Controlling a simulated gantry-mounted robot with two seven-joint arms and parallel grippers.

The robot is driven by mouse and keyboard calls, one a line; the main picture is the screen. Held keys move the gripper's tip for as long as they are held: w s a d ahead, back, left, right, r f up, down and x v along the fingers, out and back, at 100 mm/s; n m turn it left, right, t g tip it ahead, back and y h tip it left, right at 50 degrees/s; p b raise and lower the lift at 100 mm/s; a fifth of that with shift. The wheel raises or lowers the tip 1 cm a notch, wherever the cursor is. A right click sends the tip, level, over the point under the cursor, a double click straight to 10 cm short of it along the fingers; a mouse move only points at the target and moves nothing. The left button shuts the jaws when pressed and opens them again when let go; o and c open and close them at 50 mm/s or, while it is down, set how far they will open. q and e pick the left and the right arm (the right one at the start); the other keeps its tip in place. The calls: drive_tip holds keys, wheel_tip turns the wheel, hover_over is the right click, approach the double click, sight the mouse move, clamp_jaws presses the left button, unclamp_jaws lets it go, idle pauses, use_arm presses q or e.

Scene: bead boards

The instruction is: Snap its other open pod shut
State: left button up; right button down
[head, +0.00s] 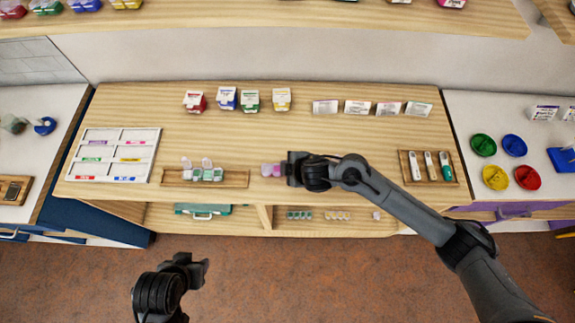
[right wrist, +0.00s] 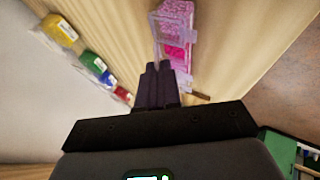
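A clear container of pink beads (head: 271,170) is on the wooden table, just left of my right gripper (head: 286,170). In the right wrist view the bead container (right wrist: 177,45) has two pink-filled pods and a clear flap along its left side. The right gripper's fingers (right wrist: 158,70) are together, their tips beside the near end of the container; whether they touch it I cannot tell. A row of pods (head: 205,174) with green contents sits in a wooden tray (head: 240,180), two lids upright. My left gripper (head: 204,272) is over the floor, away from the table; its fingers are unclear.
A white sorting board (head: 114,153) with labels lies at the left. Coloured bead boxes (head: 228,98) and white cards (head: 357,107) line the back. A tray of tools (head: 406,167) is right of my right arm. The table's middle is clear.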

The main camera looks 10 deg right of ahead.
drive_tip(key=c, duration=1.3)
unclamp_jaws()
